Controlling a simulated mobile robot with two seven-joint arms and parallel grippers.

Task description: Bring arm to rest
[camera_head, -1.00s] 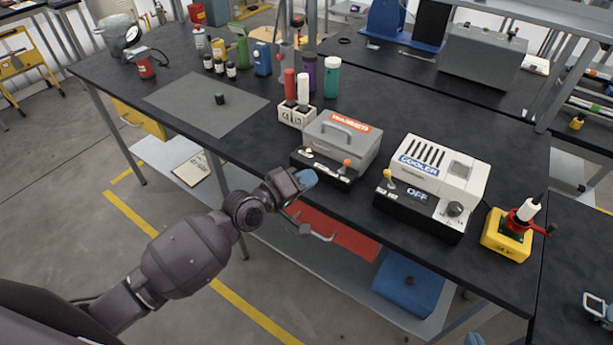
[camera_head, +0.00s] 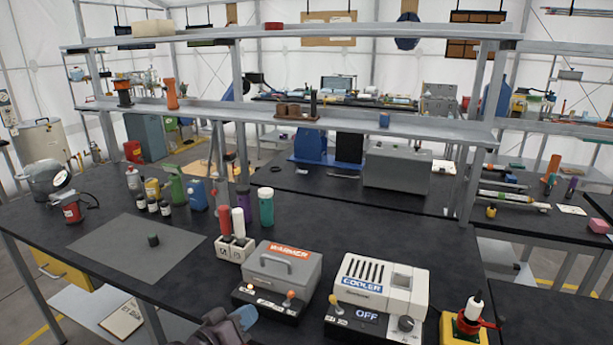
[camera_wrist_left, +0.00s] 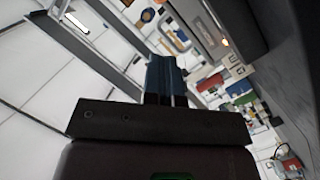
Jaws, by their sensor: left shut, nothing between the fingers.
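My left gripper (camera_head: 243,318) shows at the bottom edge of the head view, dark with blue fingertips. It is in front of the grey box marked WARMER (camera_head: 283,270), near the table's front edge. In the left wrist view its blue fingers (camera_wrist_left: 166,78) are together with nothing between them. Most of my left arm is below the head view. My right gripper is not in view.
A white COOLER box (camera_head: 380,285) reading OFF stands right of the warmer. A yellow-based device (camera_head: 463,328) is at the lower right. Bottles and a shelf (camera_head: 290,118) stand behind.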

